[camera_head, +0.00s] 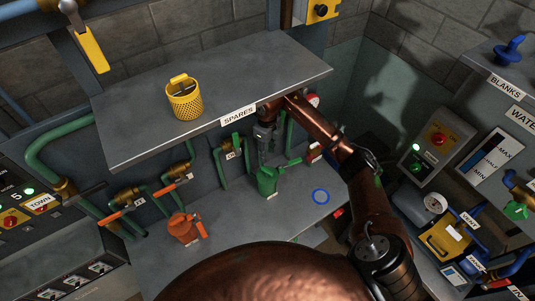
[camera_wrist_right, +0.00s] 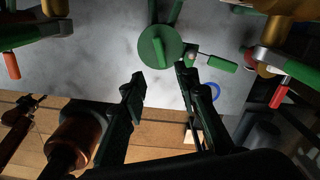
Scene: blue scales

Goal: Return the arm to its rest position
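My right arm (camera_head: 372,205) comes in from the lower right and bends back under the front edge of the shelf. Its right gripper (camera_head: 264,150) points down above a green can (camera_head: 267,182) on the grey lower counter (camera_head: 295,205). In the right wrist view, the right gripper's fingers (camera_wrist_right: 161,78) are spread apart with nothing between them. The green can, with its round top and handle, shows in that view (camera_wrist_right: 160,47) just beyond the fingertips; contact is not apparent. My left gripper is not in view.
The shelf marked SPARES (camera_head: 135,115) holds a yellow basket (camera_head: 184,101) and overhangs the right gripper. Green pipes and valves line the wall behind. An orange can (camera_head: 185,229) and a blue ring (camera_head: 320,196) lie on the counter. A control panel (camera_head: 432,148) stands at right.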

